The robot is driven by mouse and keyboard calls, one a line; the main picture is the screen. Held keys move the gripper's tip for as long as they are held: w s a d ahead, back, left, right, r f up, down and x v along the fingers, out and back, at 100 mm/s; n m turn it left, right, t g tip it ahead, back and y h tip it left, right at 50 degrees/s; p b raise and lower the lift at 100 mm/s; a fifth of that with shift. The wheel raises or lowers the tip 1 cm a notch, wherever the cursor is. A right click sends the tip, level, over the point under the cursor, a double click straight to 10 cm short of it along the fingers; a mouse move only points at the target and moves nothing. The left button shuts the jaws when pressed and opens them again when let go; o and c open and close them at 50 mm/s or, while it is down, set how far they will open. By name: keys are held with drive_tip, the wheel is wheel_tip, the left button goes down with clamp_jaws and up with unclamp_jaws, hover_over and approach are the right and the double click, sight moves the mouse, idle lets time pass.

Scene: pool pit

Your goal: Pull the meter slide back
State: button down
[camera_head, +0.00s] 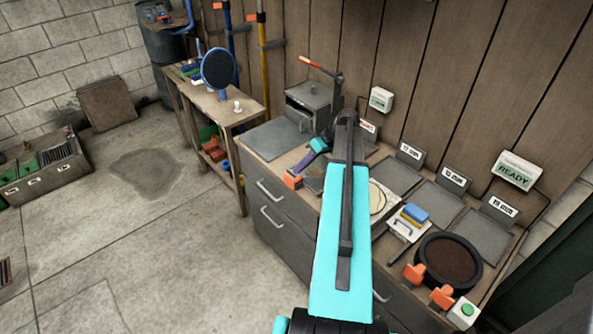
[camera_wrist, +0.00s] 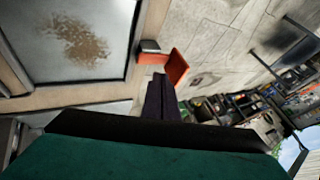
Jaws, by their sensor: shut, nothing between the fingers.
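An orange tab (camera_head: 292,182) sits at the front edge of the bench, beside a small grey plate (camera_head: 314,180); it may be the meter slide's handle, but I cannot tell for sure. In the wrist view an orange upright tab (camera_wrist: 176,68) with a dark block stands just beyond the fingertips. My gripper (camera_head: 302,165) points down toward the bench just above and behind this tab. Its dark purple fingers (camera_wrist: 158,82) are shut and empty. They look close to the tab, but whether they touch it is unclear. My arm hides part of the bench middle.
A grey box with an orange-tipped lever (camera_head: 312,98) stands behind my gripper. Grey pads with size signs (camera_head: 455,180) and a round dark-meshed sieve (camera_head: 449,262) with orange clips lie to the right. A side table (camera_head: 240,113) is at the left. The floor in front is clear.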

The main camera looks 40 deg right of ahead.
drive_tip(key=d+b+v, duration=0.1)
drive_tip(key=b+v, duration=0.1)
drive_tip(key=v, duration=0.8)
drive_tip(key=shift+s+d+b, duration=0.15)
drive_tip(key=shift+d+b, duration=0.15)
drive_tip(key=shift+b, duration=0.1)
